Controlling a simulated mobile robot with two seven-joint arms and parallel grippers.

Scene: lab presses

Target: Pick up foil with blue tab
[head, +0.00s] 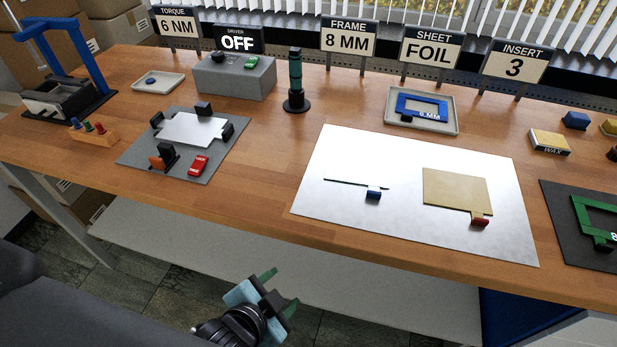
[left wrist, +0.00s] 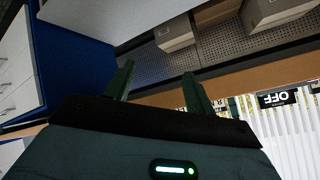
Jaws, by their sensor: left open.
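A blue tab (head: 373,196) lies on the left part of a pale, shiny mat (head: 320,205) on the bench. A thin dark edge line runs just behind the tab. The foil itself blends with the mat, so its outline is hard to tell. A tan sheet (head: 455,188) with a red tab (head: 480,222) lies to its right. My left gripper (head: 280,290) is open and empty, in front of and below the bench edge, well apart from the foil. Its two dark green fingers (left wrist: 158,90) stand apart in the left wrist view. My right gripper is not in view.
Signs along the back read "FRAME 8 MM", "SHEET FOIL" (head: 432,47) and "INSERT 3". A tray (head: 452,128) with a blue frame stands behind the mat. A grey fixture plate (head: 215,135) is at left, a green frame (head: 597,215) at right. The bench's front edge lies between gripper and mat.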

